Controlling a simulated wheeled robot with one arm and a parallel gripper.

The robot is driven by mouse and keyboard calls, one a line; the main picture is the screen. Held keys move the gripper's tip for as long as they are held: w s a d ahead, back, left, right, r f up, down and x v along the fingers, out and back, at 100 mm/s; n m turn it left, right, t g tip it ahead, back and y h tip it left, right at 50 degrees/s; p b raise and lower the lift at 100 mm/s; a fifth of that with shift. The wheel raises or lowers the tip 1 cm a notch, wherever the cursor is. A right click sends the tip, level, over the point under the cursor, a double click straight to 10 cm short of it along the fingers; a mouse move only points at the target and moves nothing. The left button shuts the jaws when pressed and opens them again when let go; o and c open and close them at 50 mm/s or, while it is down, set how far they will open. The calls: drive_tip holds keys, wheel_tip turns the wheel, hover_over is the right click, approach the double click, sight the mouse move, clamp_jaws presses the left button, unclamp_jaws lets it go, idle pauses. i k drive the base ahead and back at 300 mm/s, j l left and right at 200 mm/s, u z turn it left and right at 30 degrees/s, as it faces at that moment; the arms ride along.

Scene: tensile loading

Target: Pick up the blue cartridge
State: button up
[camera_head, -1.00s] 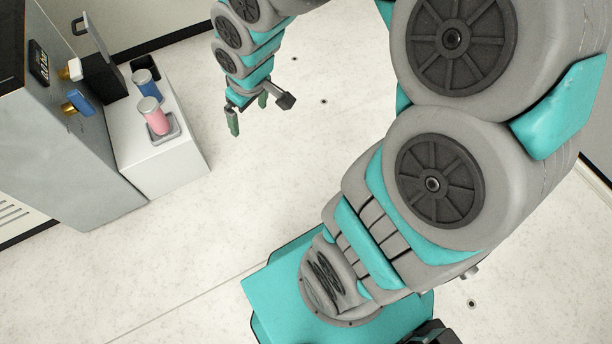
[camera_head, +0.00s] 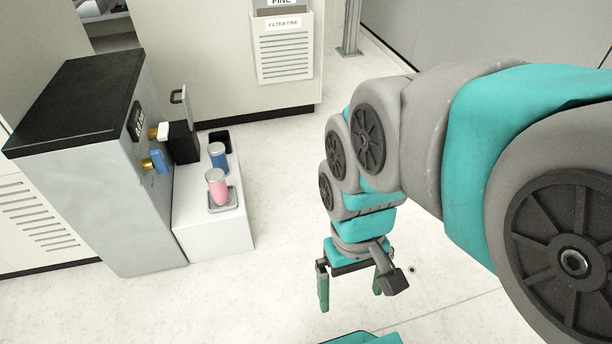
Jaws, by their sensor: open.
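The blue cartridge (camera_head: 218,157) has a silver cap and stands upright on the white stand (camera_head: 213,239), behind a pink cartridge (camera_head: 217,188). The pink cartridge also has a silver cap and stands in a grey square holder. My gripper (camera_head: 350,291) is at the right of the stand, well apart from it. Its two green-tipped fingers point down, spread open with nothing between them. The base of the blue cartridge is partly hidden by the pink one.
A grey machine (camera_head: 130,190) with a black top stands left of the stand, with a blue handle (camera_head: 159,162) and a white knob on its side. A dark box with a raised lid (camera_head: 184,140) is beside the cartridges. A dark empty socket (camera_head: 220,138) lies behind. Floor between stand and gripper is clear.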

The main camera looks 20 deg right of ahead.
sight(216, 150)
drive_tip(key=i+j+z, duration=0.1)
drive_tip(key=j+z, duration=1)
drive_tip(key=i+j, duration=0.05)
drive_tip(key=j, duration=0.05)
